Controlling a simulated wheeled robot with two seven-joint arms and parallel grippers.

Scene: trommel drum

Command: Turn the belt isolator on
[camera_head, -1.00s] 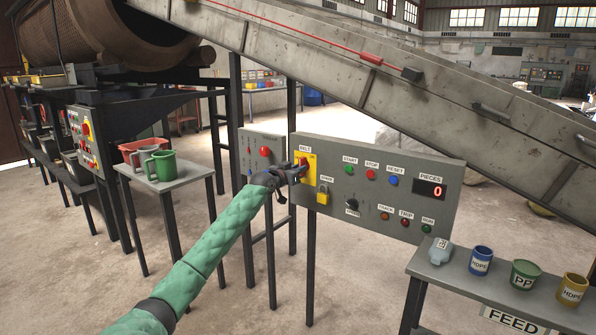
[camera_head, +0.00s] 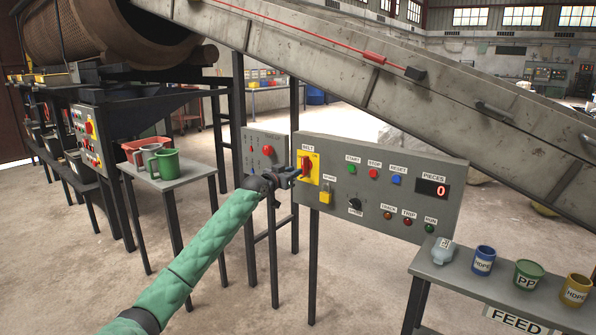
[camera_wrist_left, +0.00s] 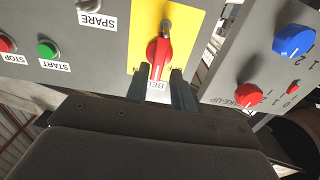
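The belt isolator is a red rotary handle (camera_head: 306,165) on a yellow plate (camera_head: 314,172), under the BELT label at the panel's left end. In the left wrist view the red handle (camera_wrist_left: 158,57) points roughly toward the BELT label, which appears upside down there. My left gripper (camera_head: 295,173) is just left of the handle in the head view. In the left wrist view its two fingers (camera_wrist_left: 159,76) are apart, with the handle's tip close to the gap between them; contact cannot be told. The fingers partly hide the plate's lettering. My right gripper is not in view.
A yellow padlock-like piece (camera_head: 325,196) hangs by the SPARE label. START (camera_head: 352,170), STOP and RESET buttons sit to the right. A second panel (camera_head: 262,146) stands close on the left. The conveyor (camera_head: 420,100) slopes above; mugs stand on a small table (camera_head: 185,178).

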